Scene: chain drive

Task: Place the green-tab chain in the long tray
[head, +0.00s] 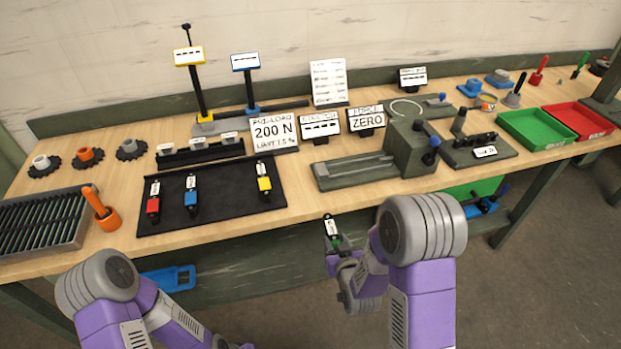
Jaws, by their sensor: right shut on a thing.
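The green-tab chain (331,227) is a small dark strip with a white label and a green end. It is in front of the bench's front edge, in my right gripper (335,250). The gripper is shut on its lower end, partly hidden by my own wrist. A narrow black tray (200,154) with several white labels stands behind the dark mat; I cannot tell for certain that it is the long tray. My left arm is at the lower left, with its gripper out of view.
A dark mat (225,205) holds red (153,204), blue (191,196) and yellow (264,182) tabbed chains. A ribbed rack (42,222) and an orange-handled tool (103,210) are at left. A grey fixture (408,147) stands mid-bench. Green (537,130) and red (580,120) bins are at right.

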